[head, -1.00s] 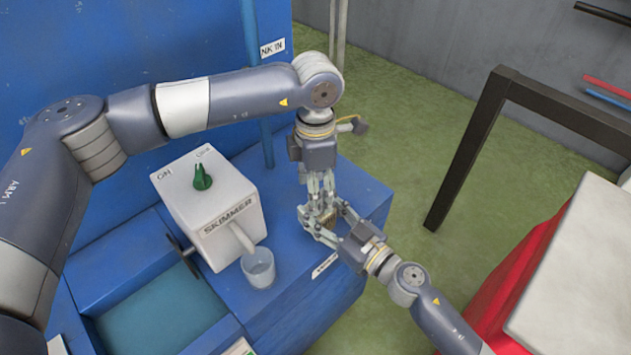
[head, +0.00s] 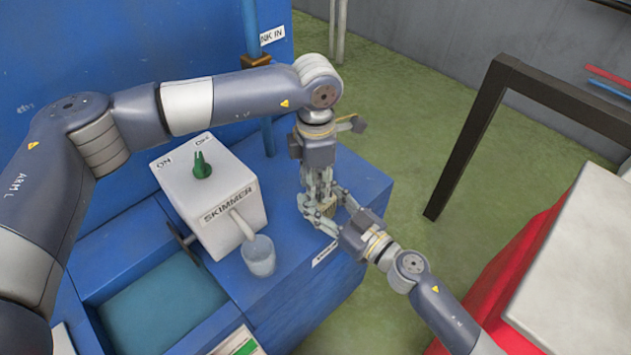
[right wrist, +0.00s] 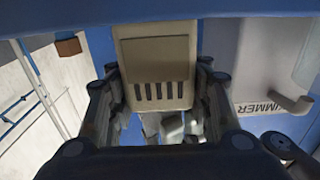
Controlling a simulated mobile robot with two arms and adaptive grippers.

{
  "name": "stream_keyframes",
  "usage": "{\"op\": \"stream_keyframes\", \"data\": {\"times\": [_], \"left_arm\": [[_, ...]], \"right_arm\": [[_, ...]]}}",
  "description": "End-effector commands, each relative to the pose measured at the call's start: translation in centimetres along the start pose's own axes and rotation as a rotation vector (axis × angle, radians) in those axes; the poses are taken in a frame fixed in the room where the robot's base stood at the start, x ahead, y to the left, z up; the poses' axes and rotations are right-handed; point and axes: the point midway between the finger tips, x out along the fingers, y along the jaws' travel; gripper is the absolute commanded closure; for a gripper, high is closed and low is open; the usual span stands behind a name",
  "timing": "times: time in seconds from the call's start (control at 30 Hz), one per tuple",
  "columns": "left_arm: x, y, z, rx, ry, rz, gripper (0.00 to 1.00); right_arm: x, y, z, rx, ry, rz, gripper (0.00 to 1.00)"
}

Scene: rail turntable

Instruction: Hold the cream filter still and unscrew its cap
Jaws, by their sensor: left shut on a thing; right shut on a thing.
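The cream filter (right wrist: 157,62) fills the middle of the right wrist view, with a row of dark slots across its face. In the head view, only a small part of the filter (head: 328,209) shows between the grippers at the edge of the blue bench. My right gripper (head: 331,213) is shut on the filter from the front right, with one finger on each side. My left gripper (head: 322,196) points down from above and is shut at the filter's top, where the cap is hidden by its fingers.
A white skimmer box (head: 210,190) with a green knob (head: 201,166) stands left of the grippers, its spout above a clear cup (head: 258,255). A water-filled basin (head: 155,308) lies at lower left. A black frame (head: 480,130) and white-topped red block (head: 580,270) stand right.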

Motion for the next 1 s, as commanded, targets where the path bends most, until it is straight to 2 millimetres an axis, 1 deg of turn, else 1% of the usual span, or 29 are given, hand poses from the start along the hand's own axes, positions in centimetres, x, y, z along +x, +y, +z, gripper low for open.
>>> {"op": "stream_keyframes", "data": {"times": [0.07, 0.13, 0.4, 0.5, 0.6, 0.87, 0.93, 1.0], "left_arm": [[0.01, -0.04, 0.01, -0.017, 0.000, 0.000, 0.96], [0.02, -0.09, 0.02, -0.069, 0.000, -0.001, 0.96], [0.03, -0.38, 0.10, -0.406, 0.000, -0.001, 0.96], [0.03, -0.45, 0.12, -0.489, 0.000, -0.001, 0.96], [0.03, -0.48, 0.13, -0.524, 0.000, -0.001, 0.96], [0.04, -0.48, 0.12, -0.528, 0.001, -0.001, 0.96], [0.05, -0.51, 0.14, -0.552, 0.001, -0.001, 0.96], [0.06, -0.56, 0.19, -0.616, 0.001, -0.002, 0.96]], "right_arm": [[0.00, -0.01, 0.01, 0.000, 0.000, 0.000, 0.97], [0.00, -0.01, 0.01, 0.000, 0.000, 0.000, 0.97], [0.00, -0.02, 0.01, 0.000, 0.000, 0.000, 0.97], [0.00, -0.02, 0.01, 0.000, 0.000, 0.000, 0.97], [0.00, -0.02, 0.01, 0.000, 0.000, 0.000, 0.97], [0.00, -0.02, 0.01, 0.000, 0.000, 0.000, 0.97], [0.00, -0.03, 0.01, 0.000, 0.000, -0.001, 0.97], [0.00, -0.03, 0.01, 0.000, 0.000, -0.001, 0.97]]}}
